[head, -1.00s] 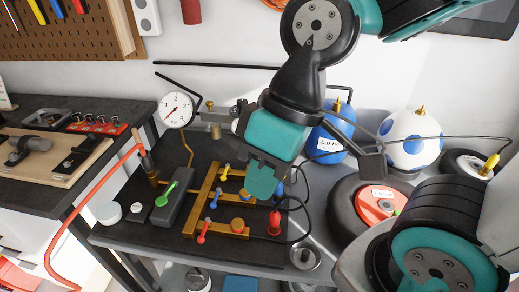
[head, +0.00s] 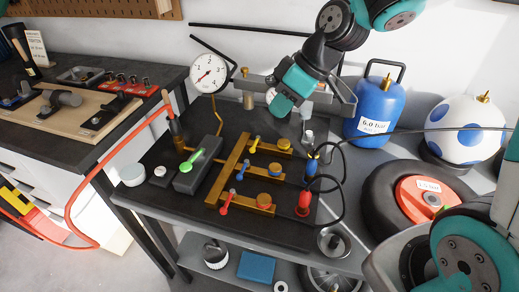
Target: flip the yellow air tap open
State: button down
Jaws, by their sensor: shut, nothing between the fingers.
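The yellow air tap (head: 254,144) is a small lever on the far branch of a brass manifold (head: 228,172). Its handle appears to lie across that branch. The blue tap (head: 240,171) and the red tap (head: 226,201) sit on the nearer branches. My gripper (head: 281,106) is shut and empty, with its teal body above and right of the yellow tap in the head view. It is apart from the tap, and the tap is in full view.
A pressure gauge (head: 208,73) stands behind the manifold. A green lever (head: 198,155) sits on a grey box to the left. Blue and red plugs with black hoses (head: 344,180) lie right of the branches. A blue tank (head: 373,112) and a tyre (head: 385,205) stand further right.

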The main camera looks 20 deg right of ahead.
aim_at(255, 145)
jog(key=w+d+f+n+t+b, duration=0.1)
jog(key=w+d+f, duration=0.5)
jog(key=w+f, duration=0.1)
jog(key=shift+w+f+t, duration=0.25)
jog(key=shift+f+t, duration=0.05)
jog(key=shift+f, duration=0.05)
jog(key=p+x, duration=0.2)
jog(key=x, duration=1.2)
jog(key=shift+p, duration=0.3)
